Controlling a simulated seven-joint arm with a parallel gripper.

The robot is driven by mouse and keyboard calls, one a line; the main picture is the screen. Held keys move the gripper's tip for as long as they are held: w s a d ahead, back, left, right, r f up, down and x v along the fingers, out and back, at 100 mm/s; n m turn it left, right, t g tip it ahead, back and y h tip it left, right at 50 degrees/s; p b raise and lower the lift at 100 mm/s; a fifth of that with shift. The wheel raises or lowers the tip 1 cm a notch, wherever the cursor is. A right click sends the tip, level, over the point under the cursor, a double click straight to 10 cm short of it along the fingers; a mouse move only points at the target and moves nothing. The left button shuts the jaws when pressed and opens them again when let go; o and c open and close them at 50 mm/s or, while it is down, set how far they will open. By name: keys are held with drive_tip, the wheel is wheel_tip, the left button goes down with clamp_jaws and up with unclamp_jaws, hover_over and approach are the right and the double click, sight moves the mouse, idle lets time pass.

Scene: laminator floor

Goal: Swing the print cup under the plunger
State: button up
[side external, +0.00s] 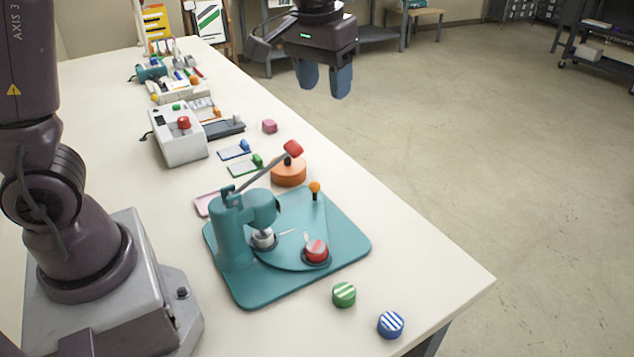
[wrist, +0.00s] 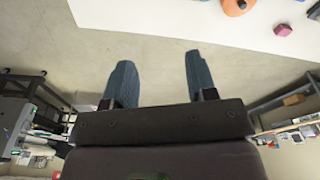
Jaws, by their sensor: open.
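The teal press (side external: 235,235) stands on the near part of the table in the side view. Its lever ends in a red knob (side external: 293,148) and is raised. The silver plunger (side external: 263,239) hangs under the press head. The print cup (side external: 316,251), a dark ring with a red, pale-striped piece in it, sits on the swing plate to the right of the plunger, not under it. A small orange ball knob (side external: 315,187) stands on a dark post at the plate's back. My gripper (side external: 325,80) is open and empty, high above and behind the press; its fingers also show in the wrist view (wrist: 158,65).
Green-striped (side external: 344,294) and blue-striped (side external: 390,324) discs lie near the table's front corner. An orange round block (side external: 289,172) stands close behind the press. A pink cube (side external: 269,126) and a white box with a red button (side external: 180,138) are farther back.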

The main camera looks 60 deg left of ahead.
sight(317, 183)
drive_tip(key=w+f+n+g+y, duration=0.1)
drive_tip(key=w+f, duration=0.3)
drive_tip(key=f, duration=0.4)
drive_tip(key=w+f+n+g+y, duration=0.1)
drive_tip(key=w+f, duration=0.3)
drive_tip(key=f, duration=0.4)
drive_tip(key=w+f+n+g+y, duration=0.1)
drive_tip(key=w+f, duration=0.3)
drive_tip(key=f, duration=0.5)
drive_tip(key=shift+w+d+g, duration=0.2)
drive_tip(key=shift+w+g, duration=0.1)
drive_tip(key=shift+g, duration=0.3)
drive_tip(key=s+a, duration=0.2)
drive_tip(key=a, duration=0.1)
drive_tip(key=s+a, duration=0.2)
drive_tip(key=a, duration=0.1)
drive_tip(key=s+a, duration=0.2)
drive_tip(key=a, duration=0.1)
drive_tip(key=shift+s+a, duration=0.25)
drive_tip(key=shift+s, duration=0.1)
drive_tip(key=shift+x, duration=0.95)
drive_tip(key=shift+s+a+f, duration=0.2)
drive_tip(key=shift+a+f, duration=0.05)
drive_tip(key=shift+f, duration=0.25)
clamp_jaws()
